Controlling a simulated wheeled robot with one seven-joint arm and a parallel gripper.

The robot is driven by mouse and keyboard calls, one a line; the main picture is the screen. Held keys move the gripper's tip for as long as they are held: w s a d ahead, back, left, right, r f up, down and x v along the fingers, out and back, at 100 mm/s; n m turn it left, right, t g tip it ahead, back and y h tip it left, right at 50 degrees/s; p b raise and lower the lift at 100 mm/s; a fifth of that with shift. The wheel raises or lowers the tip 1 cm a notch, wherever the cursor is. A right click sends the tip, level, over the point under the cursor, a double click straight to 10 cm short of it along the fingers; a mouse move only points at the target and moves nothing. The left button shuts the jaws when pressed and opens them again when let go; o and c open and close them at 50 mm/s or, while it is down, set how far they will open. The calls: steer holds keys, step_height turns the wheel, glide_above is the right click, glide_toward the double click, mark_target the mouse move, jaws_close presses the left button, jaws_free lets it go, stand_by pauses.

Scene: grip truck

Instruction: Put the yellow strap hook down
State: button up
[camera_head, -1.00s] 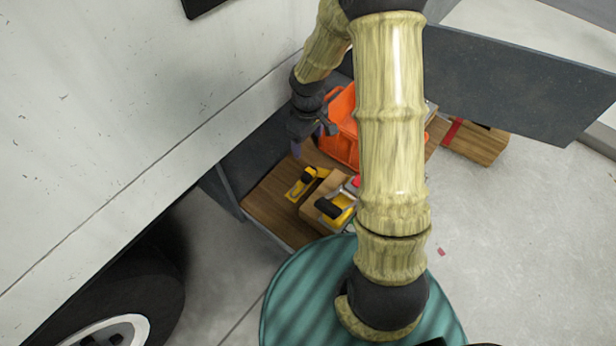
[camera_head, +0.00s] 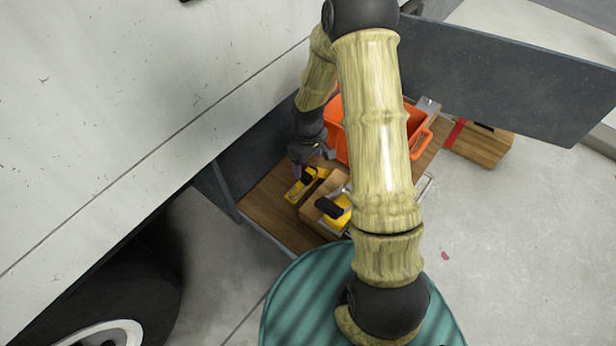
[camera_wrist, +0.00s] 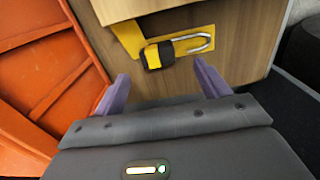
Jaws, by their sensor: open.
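What looks like the yellow strap hook (camera_wrist: 175,48), a yellow and black body with a silver U-shaped end, lies on a flat yellow piece (camera_wrist: 127,36) on the wooden shelf. In the head view this yellow group (camera_head: 298,190) is partly hidden by my gripper (camera_head: 303,162). My gripper, seen in the wrist view with two purple fingers (camera_wrist: 160,88), is open and empty. The yellow things lie past its fingertips, not between them.
An orange crate (camera_wrist: 45,75) stands close on the left in the wrist view. A wooden box (camera_head: 318,198) bears a yellow and black tool (camera_head: 338,210). The white truck side (camera_head: 120,90) and a grey panel (camera_head: 505,75) flank the shelf (camera_head: 285,225).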

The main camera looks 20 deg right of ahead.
mark_target(309, 173)
step_height(309, 173, down, 5)
steer(key=shift+d+f+b, duration=0.1)
steer(key=shift+d+b, duration=0.05)
steer(key=shift+b, duration=1)
steer(key=c, duration=1.2)
step_height(309, 173, up, 10)
steer(key=p, duration=0.4)
